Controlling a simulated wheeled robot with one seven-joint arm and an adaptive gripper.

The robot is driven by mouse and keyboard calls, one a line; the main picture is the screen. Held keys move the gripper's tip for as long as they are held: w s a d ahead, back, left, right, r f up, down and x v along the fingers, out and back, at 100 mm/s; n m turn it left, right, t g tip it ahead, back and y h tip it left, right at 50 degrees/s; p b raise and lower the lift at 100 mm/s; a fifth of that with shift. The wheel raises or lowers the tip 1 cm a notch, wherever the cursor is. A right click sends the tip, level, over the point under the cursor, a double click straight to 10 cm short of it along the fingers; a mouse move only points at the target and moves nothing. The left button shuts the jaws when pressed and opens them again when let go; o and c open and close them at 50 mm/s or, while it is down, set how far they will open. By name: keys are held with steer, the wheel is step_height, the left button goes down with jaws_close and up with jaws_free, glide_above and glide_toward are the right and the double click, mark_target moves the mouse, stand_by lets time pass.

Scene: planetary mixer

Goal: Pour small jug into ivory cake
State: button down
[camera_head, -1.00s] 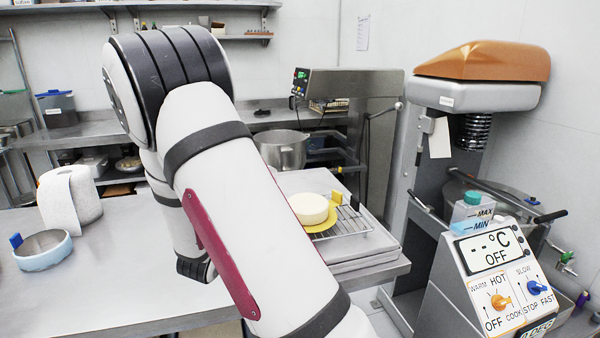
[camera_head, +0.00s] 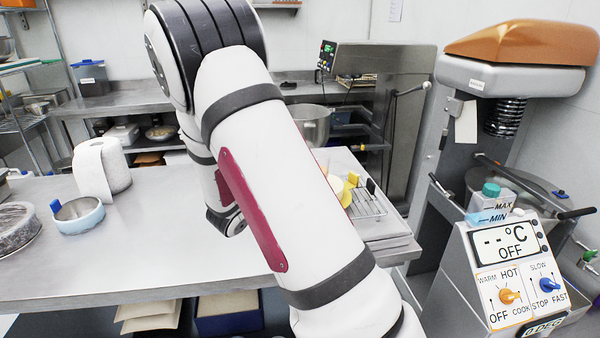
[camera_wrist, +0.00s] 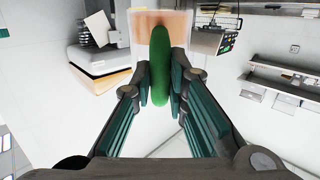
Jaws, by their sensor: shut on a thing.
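My gripper (camera_wrist: 161,84) is shut on a green upright grip (camera_wrist: 160,68) in the wrist view. In the head view my arm hides the gripper and the jug. The ivory cake (camera_head: 336,184) shows only as a sliver beside my arm, on a yellow plate (camera_head: 348,189) on the wire rack. The gap between jug and cake cannot be told.
The wire rack (camera_head: 368,204) lies on a tray at the table's right end. A blue bowl (camera_head: 78,217), a paper roll (camera_head: 103,168) and a wrapped dish (camera_head: 16,228) are at the left. The cooker with dials (camera_head: 515,270) stands right. The table's front middle is clear.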

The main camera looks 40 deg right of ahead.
steer(key=shift+s+a+r+y+p, duration=0.1)
steer(key=shift+a+r+y+p, duration=0.05)
steer(key=shift+r+y+p, duration=0.65)
steer(key=shift+f, duration=0.15)
steer(key=shift+r+g+y+p, duration=0.4)
steer(key=shift+r+y+p, duration=0.25)
steer(key=shift+y+p, duration=0.15)
